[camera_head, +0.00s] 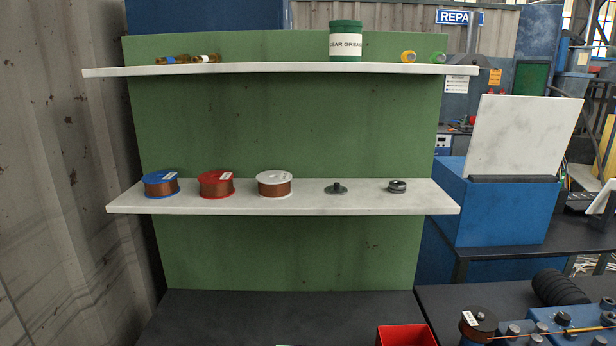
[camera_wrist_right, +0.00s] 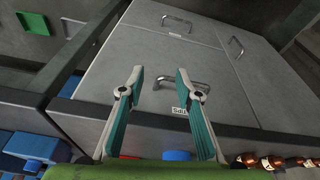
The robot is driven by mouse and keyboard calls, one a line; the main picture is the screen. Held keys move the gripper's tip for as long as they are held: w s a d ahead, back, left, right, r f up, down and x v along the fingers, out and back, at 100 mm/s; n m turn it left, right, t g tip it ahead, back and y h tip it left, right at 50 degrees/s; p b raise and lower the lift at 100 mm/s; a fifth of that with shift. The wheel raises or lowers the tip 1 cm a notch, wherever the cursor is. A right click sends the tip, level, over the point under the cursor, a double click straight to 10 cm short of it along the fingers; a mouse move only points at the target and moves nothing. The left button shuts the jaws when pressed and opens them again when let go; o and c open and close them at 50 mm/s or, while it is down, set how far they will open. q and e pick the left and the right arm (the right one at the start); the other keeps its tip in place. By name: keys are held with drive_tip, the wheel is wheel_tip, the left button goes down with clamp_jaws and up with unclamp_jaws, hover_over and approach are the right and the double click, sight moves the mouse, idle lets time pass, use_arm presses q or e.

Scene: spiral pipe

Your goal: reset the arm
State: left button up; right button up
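My right gripper (camera_wrist_right: 160,80) shows in the right wrist view. Its two teal-padded fingers are spread apart, with nothing between them. Behind the fingertips is a grey drawer front (camera_wrist_right: 118,88) with a metal handle (camera_wrist_right: 180,82); I cannot tell how far off it is. The head view shows neither of my arms, so my left gripper is out of sight.
In the head view, the lower shelf (camera_head: 300,208) holds blue, red and white-rimmed copper spools and two dark round parts. The upper shelf (camera_head: 270,69) holds a green grease can (camera_head: 345,42). A red bin (camera_head: 406,336) and blue machine (camera_head: 550,325) stand below.

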drive_tip(key=s+f+g+b, duration=0.1)
drive_tip(key=s+f+b, duration=0.1)
drive_tip(key=f, duration=1.2)
drive_tip(key=s+f+b, duration=0.2)
drive_tip(key=f+b, duration=0.1)
drive_tip(key=f, duration=1)
drive_tip(key=s+d+f+g+b, duration=0.1)
drive_tip(key=s+d+f+b, duration=0.2)
drive_tip(key=s+f, duration=1.2)
wheel_tip(320, 180, down, 3)
drive_tip(key=shift+f, duration=0.1)
drive_tip(key=shift+s, duration=0.1)
